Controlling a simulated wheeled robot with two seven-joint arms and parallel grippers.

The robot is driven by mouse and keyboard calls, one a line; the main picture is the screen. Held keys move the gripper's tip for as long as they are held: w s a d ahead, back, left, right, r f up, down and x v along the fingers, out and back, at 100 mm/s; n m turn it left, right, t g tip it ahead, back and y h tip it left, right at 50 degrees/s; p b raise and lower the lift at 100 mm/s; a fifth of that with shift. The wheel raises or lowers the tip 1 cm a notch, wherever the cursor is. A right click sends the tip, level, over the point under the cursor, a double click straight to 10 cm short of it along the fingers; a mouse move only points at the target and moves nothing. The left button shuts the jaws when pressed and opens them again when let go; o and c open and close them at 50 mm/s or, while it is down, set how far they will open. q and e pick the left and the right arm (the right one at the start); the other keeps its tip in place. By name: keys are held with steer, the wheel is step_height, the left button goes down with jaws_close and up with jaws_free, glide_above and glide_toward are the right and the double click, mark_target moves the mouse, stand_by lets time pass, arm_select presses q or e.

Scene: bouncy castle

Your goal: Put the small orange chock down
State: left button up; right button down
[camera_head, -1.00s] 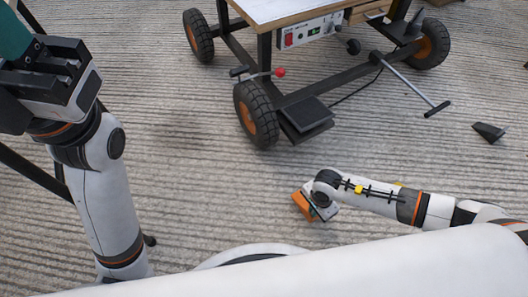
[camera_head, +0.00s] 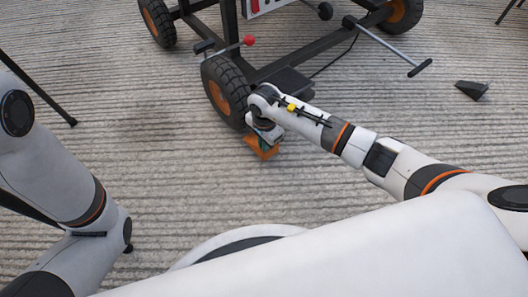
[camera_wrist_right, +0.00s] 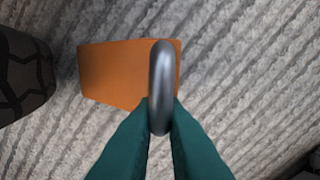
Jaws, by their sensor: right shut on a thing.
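The small orange chock (camera_head: 261,149) is at the end of my right arm, beside the cart's near wheel. It also shows in the right wrist view (camera_wrist_right: 118,75) as an orange block with a metal ring handle (camera_wrist_right: 160,75). The teal fingers of my right gripper (camera_wrist_right: 160,112) are shut on this ring. I cannot tell whether the chock touches the ground. In the head view, my right gripper (camera_head: 264,132) is mostly hidden by its own wrist. My left arm shows at the left edge, but its gripper is out of view.
The cart's near wheel (camera_head: 226,90) stands just up and left of the chock; a black tyre (camera_wrist_right: 22,75) shows at the left in the wrist view. A dark wedge (camera_head: 472,90) lies at the right. The grooved ground (camera_head: 170,190) is clear left of the chock.

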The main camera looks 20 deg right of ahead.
step_height(320, 180, down, 4)
steer(key=b, duration=0.3)
steer(key=shift+r, duration=0.3)
steer(key=c, duration=1.5)
jaws_free()
